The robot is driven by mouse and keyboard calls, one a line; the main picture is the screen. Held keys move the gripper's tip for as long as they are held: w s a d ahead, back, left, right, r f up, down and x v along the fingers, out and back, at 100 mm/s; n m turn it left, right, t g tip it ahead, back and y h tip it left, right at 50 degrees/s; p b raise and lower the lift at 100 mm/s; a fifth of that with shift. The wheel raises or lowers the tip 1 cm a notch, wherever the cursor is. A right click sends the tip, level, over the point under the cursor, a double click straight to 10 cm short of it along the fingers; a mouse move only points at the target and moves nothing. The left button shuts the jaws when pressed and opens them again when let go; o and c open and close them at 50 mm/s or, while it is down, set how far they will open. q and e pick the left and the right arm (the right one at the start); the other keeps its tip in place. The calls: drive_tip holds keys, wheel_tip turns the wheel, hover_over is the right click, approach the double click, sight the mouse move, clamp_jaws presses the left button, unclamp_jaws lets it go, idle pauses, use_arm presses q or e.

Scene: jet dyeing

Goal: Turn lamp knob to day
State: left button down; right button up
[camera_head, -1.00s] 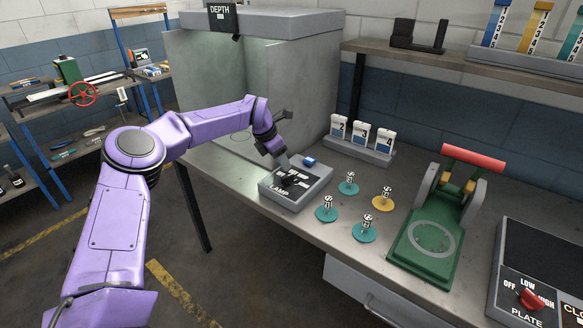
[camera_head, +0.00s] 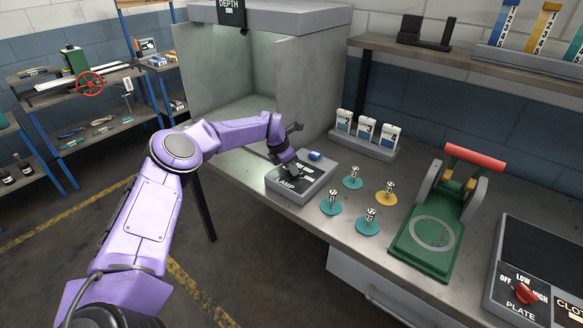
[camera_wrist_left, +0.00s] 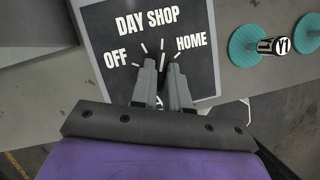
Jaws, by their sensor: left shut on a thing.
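The lamp box (camera_head: 318,187) is a grey control box with a dark face and a blue button (camera_head: 315,155), at the bench's front left. My left gripper (camera_head: 292,172) points down onto its face. In the left wrist view, the lamp panel (camera_wrist_left: 110,50) reads OFF, DAY, SHOP and HOME around a dial. There my left gripper (camera_wrist_left: 162,75) is shut on the lamp knob, which its fingers mostly hide. A white mark shows between the fingertips, roughly below the gap between DAY and SHOP, but the knob's exact setting is unclear. My right gripper is out of view.
Several numbered posts on round bases, one of them yellow (camera_head: 386,192), stand right of the lamp box. A green press with a red handle (camera_head: 475,158) stands farther right, near the plate control (camera_head: 525,295). A grey booth (camera_head: 305,90) rises behind.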

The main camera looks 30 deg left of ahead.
use_arm(q)
drive_tip(key=shift+f, duration=0.1)
drive_tip(key=shift+f+n+b, duration=0.15)
drive_tip(key=shift+n+b, duration=0.25)
drive_tip(key=shift+b, duration=0.35)
drive_tip(key=n+b, duration=0.1)
drive_tip(key=b, duration=0.1)
drive_tip(key=n+y+b, duration=0.1)
drive_tip(key=n+b, duration=0.1)
drive_tip(key=n+y+b, duration=0.1)
drive_tip(key=n+b, duration=0.1)
drive_tip(key=b, duration=0.1)
drive_tip(key=shift+d+f+t, duration=0.1)
drive_tip(key=shift+d+t, duration=0.15)
drive_tip(key=shift+t, duration=0.05)
drive_tip(key=shift+r+n+y+b, duration=0.25)
drive_tip(key=shift+n+y+b, duration=0.35)
drive_tip(key=shift+n+b, duration=0.9)
drive_tip(key=c, duration=1.1)
unclamp_jaws()
drive_tip(key=shift+w, duration=0.1)
drive_tip(key=shift+r, duration=0.1)
